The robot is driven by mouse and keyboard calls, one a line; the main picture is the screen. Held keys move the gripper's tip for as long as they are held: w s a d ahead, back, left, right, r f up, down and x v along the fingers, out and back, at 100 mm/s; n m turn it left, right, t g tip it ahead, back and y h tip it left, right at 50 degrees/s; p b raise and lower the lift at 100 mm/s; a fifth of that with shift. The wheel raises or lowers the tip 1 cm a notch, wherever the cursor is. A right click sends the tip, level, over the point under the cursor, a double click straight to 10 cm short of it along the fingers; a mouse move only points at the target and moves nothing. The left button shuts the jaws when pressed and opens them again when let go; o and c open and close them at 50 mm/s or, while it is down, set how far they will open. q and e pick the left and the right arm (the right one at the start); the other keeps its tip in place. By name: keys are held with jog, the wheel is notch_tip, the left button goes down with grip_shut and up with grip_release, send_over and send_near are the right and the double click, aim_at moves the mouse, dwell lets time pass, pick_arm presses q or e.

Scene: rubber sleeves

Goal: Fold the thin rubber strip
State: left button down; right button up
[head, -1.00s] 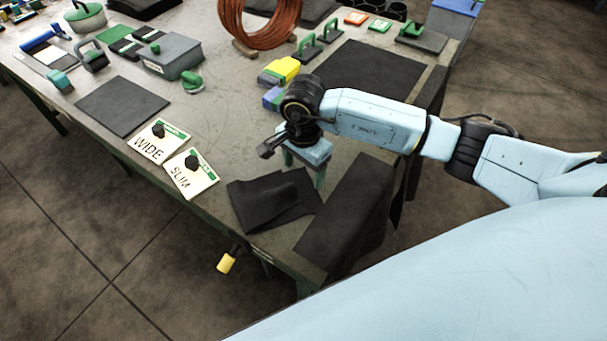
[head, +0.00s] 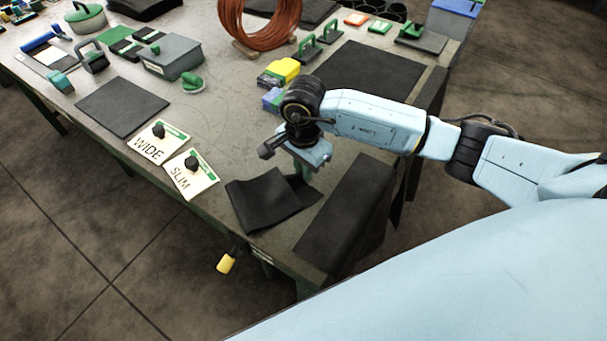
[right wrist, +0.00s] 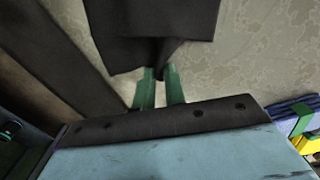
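The thin black rubber strip (head: 262,205) lies near the front corner of the table, part of it folded over on itself. In the right wrist view the strip (right wrist: 150,25) narrows and bunches to a point between my fingertips. My right gripper (right wrist: 160,78) has its two green fingers close together, pinching the strip's edge. In the head view my right gripper (head: 304,172) is at the strip's far right end, its fingers mostly hidden by the wrist. My left gripper is not in view.
WIDE (head: 152,146) and SLIM (head: 184,178) cards with black knobs lie left of the strip. A dark slab (head: 345,215) lies along the table edge at right. Yellow (head: 279,72) and blue blocks sit behind my wrist. A flat black mat (head: 122,106) lies further left.

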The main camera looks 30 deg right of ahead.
jog(key=shift+s+f, duration=0.1)
jog(key=shift+f, duration=0.1)
grip_shut()
